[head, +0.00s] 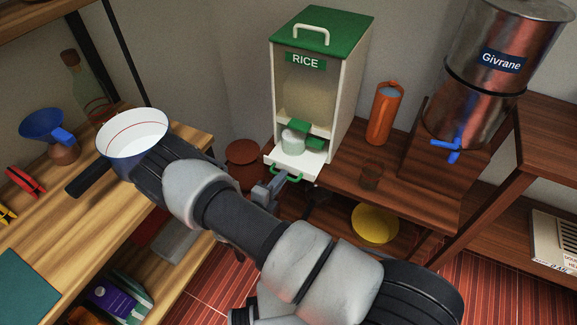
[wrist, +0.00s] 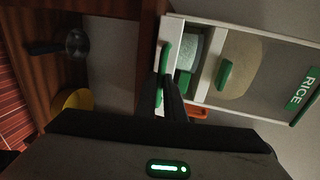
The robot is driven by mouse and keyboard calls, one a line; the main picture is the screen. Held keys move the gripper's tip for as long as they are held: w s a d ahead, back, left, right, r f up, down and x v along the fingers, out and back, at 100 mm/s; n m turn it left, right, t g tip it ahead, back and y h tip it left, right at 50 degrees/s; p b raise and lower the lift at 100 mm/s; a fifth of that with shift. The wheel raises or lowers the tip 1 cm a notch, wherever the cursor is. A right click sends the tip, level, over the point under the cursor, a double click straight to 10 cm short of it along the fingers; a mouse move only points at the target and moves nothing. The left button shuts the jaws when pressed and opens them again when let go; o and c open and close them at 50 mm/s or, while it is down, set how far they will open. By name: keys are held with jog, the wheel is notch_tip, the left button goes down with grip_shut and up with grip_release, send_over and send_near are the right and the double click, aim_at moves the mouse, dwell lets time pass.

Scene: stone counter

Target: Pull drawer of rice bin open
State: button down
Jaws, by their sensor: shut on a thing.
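The rice bin (head: 322,85) is a tall white box with a green lid, a clear front and a RICE label. It stands on the dark wooden shelf, and in the wrist view it lies sideways (wrist: 270,70). Its white drawer (head: 305,163) sticks out at the bottom front, with a green handle (head: 288,174) on its front. A pale cup (head: 293,141) sits at the drawer, below the green chute parts. My gripper (head: 268,189) is in front of the drawer. In the wrist view its dark fingers (wrist: 168,97) are shut on the green handle (wrist: 164,62), partly hiding it.
An orange bottle (head: 384,113) and a steel Givrane dispenser (head: 490,75) stand to the right. A yellow bowl (head: 375,223) is on the lower shelf. A brown pot (head: 243,160) is left of the drawer. A white pan (head: 133,137) is on the left counter behind my arm.

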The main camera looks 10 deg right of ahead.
jog(key=f+v, duration=0.1)
jog(key=v, duration=0.6)
jog(key=shift+s+f, duration=0.15)
jog(key=shift+f, duration=0.05)
jog(key=shift+a, duration=0.15)
jog(key=c, duration=2.2)
grip_release()
jog(key=shift+o, duration=0.2)
jog(key=p+v, duration=0.1)
jog(key=v, duration=1.6)
jog(key=shift+a, duration=0.2)
jog(key=shift+s, duration=0.15)
